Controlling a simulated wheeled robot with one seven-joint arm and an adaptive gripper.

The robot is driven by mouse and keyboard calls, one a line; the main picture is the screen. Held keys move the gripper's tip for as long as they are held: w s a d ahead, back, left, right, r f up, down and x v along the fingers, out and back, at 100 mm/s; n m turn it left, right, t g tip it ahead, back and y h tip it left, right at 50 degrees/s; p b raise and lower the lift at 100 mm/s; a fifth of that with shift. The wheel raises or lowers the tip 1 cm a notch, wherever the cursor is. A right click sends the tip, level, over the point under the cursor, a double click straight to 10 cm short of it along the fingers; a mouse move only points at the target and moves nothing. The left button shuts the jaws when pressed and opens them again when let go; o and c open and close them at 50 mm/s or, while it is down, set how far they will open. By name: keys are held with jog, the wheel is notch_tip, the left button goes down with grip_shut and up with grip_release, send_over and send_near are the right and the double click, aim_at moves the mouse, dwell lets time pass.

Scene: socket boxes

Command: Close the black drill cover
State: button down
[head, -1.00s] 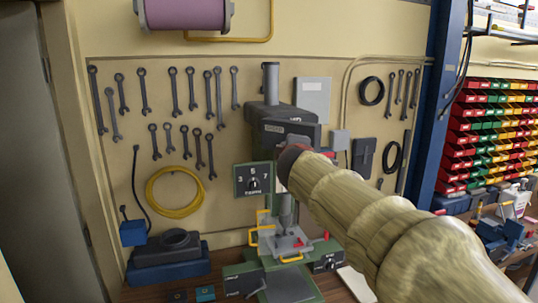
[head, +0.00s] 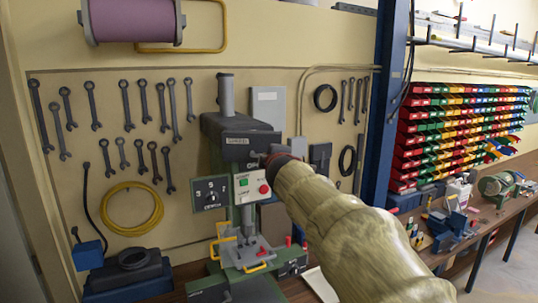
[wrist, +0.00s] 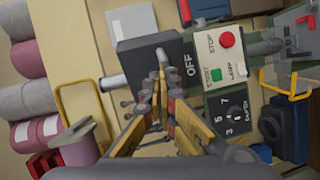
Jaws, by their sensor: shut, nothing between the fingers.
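The green drill press stands against the back wall, with its black cover (head: 238,138) at the top of the head. In the wrist view the black cover (wrist: 150,58) is a dark block just beyond the fingers. My gripper (wrist: 162,62) is shut and empty, its fingertips over the cover's edge; I cannot tell if they touch. In the head view my arm comes from the lower right and hides most of the gripper (head: 275,152). The white button panel (head: 251,187) below the cover is exposed. In the wrist view the panel (wrist: 216,54) shows beside the cover.
A dial box (head: 212,194) is left of the drill column. The drill table (head: 240,252) has yellow handles. Wrenches and a yellow cable coil (head: 132,208) hang on the wall. A blue post (head: 382,130) and coloured bins (head: 450,130) are to the right.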

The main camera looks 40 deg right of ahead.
jog(key=w+d+y+p, duration=0.1)
jog(key=w+d+p, duration=0.1)
jog(key=d+p, duration=0.1)
jog(key=w+d+n+t+p, duration=0.1)
jog(key=w+d+p, duration=0.2)
jog(key=d, duration=0.3)
jog(key=shift+w+d+y+p, duration=0.2)
jog(key=shift+d+y+p, duration=0.05)
jog(key=shift+y+p, duration=0.15)
dwell(0.9)
jog(key=shift+n, duration=0.3)
